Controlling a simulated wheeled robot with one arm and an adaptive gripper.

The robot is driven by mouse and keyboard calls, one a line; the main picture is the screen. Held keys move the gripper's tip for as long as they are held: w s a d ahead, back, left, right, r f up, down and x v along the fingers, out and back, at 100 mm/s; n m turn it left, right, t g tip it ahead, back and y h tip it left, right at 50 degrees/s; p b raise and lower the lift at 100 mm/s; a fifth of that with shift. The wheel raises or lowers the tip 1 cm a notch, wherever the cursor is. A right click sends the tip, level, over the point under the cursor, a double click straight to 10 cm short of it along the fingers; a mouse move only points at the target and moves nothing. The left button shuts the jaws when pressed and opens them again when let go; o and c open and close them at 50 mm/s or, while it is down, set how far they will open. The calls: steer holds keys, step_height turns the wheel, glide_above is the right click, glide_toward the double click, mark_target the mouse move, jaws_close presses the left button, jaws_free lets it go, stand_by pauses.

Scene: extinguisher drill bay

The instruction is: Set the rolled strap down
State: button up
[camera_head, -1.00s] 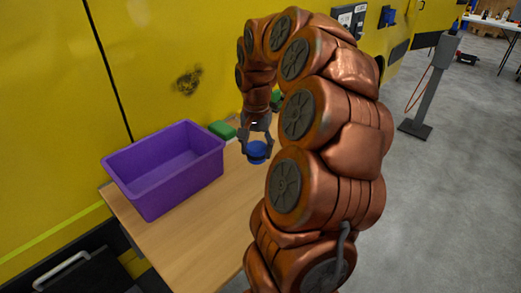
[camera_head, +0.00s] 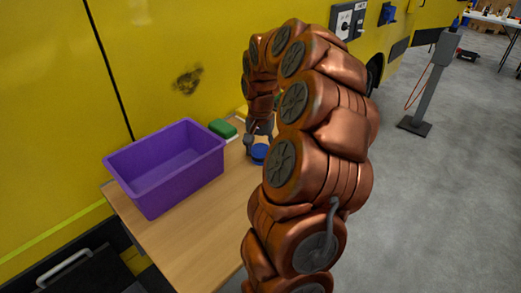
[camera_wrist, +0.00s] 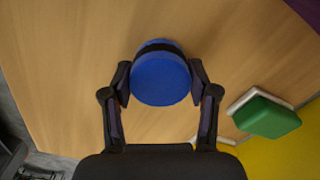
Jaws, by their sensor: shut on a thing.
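The rolled strap is a blue disc-shaped roll with a dark band, seen in the wrist view (camera_wrist: 160,79) between my fingers. It also shows in the head view (camera_head: 259,152), low over the wooden table (camera_head: 190,229), partly hidden by my arm. My gripper (camera_wrist: 160,82) is shut on the strap, one finger on each side. In the head view my gripper (camera_head: 258,146) points down at the table. I cannot tell whether the strap touches the table top.
A purple bin (camera_head: 165,190) stands on the table to the left, with an empty-looking inside. A green and white block (camera_wrist: 268,115) lies beside the gripper, near the yellow wall (camera_head: 60,120). Bare table lies in front of the bin. A grey post (camera_head: 432,80) stands on the floor at right.

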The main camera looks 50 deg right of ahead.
mark_target(260, 149)
steer(key=shift+f, duration=0.15)
steer(key=o, duration=1.3)
steer(key=shift+o, duration=0.2)
step_height(260, 149, up, 12)
steer(key=b, duration=0.1)
steer(key=shift+a, duration=0.15)
